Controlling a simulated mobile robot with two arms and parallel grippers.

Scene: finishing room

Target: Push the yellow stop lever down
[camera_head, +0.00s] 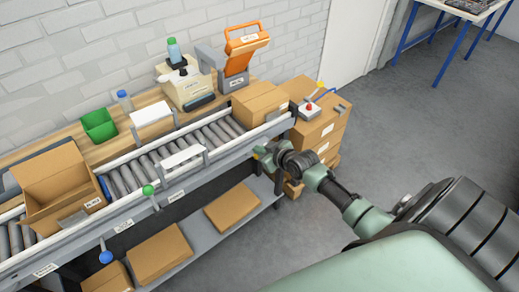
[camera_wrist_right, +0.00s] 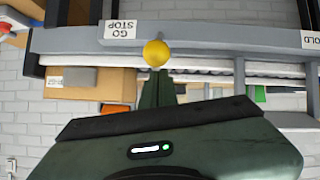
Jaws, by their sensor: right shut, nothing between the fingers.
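The yellow stop lever's round knob (camera_wrist_right: 156,53) shows in the right wrist view, in front of the grey rail and beside a "GO STOP" label (camera_wrist_right: 120,29). My right gripper (camera_wrist_right: 157,80) is shut and empty, its fingertips right at the knob's edge; I cannot tell whether they touch. In the head view, my right gripper (camera_head: 263,154) is at the conveyor's front rail near its right end. A small bit of yellow (camera_head: 257,149) shows there, and the lever's arm is hidden. My left gripper is not in view.
Levers with a green knob (camera_head: 148,190) and a blue knob (camera_head: 106,257) stand along the rail. Cartons (camera_head: 260,101) sit on the conveyor (camera_head: 125,178) and lower shelf. Stacked boxes (camera_head: 316,130) with a red button (camera_head: 309,107) on top stand beyond. The floor (camera_head: 420,125) at right is clear.

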